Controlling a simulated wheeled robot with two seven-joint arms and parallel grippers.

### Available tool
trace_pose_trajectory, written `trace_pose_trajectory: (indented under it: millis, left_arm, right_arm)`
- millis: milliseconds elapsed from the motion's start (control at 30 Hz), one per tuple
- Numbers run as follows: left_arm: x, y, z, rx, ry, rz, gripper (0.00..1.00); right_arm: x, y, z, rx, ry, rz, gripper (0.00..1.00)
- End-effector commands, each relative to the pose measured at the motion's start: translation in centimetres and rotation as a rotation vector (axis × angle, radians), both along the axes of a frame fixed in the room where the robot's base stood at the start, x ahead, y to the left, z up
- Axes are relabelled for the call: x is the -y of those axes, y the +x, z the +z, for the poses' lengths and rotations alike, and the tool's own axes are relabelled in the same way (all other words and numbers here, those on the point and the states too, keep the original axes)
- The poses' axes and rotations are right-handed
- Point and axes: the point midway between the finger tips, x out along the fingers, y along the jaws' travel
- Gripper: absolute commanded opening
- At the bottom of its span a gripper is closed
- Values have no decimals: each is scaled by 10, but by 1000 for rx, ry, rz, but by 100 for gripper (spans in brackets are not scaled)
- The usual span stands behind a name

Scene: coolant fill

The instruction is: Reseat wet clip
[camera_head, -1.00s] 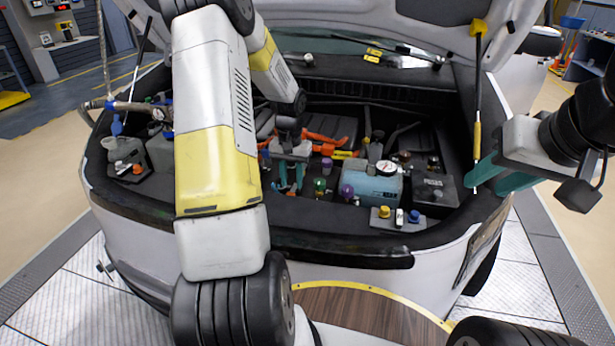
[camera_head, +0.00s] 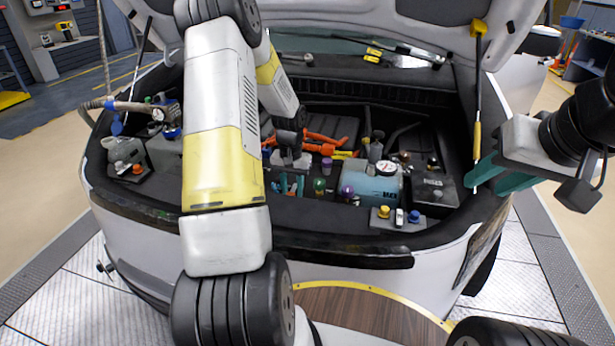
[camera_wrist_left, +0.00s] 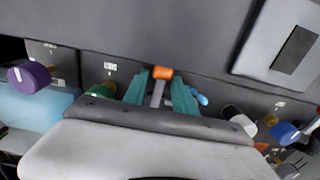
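My left gripper (camera_head: 291,184) reaches down into the engine bay, its teal fingers below a dark wrist. In the left wrist view its fingers (camera_wrist_left: 160,88) stand apart. A small orange-topped piece with a grey stem (camera_wrist_left: 162,73) shows between them, with slight gaps at the stem; I cannot tell whether they touch it or whether it is the clip. No part is clearly recognisable as a wet clip. My right gripper (camera_head: 497,178) is at the right edge of the bay, its teal fingers apart and empty.
A light-blue box with a gauge (camera_head: 371,184) and a purple cap (camera_head: 346,191) stand right of my left gripper. Orange pieces (camera_head: 322,137) lie behind it. The bay's dark front edge (camera_head: 330,243) runs in front. A reservoir (camera_head: 125,150) is at left.

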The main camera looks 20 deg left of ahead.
Motion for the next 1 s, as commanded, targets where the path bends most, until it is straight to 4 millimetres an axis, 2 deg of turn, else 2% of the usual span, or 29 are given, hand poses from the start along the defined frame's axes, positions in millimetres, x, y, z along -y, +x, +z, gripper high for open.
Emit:
trace_pose_trajectory:
  millis: [67,200,633,1000]
  left_arm:
    - [0,0,0,0,0,0,33]
    - [0,0,0,0,0,0,5]
    - [0,-1,1,-5,0,0,2]
    - [0,0,14,-9,-1,0,0]
  right_arm:
    - [0,0,0,0,0,0,36]
    - [0,0,0,0,0,0,36]
    - [0,0,0,0,0,0,36]
    - [0,0,0,0,0,0,36]
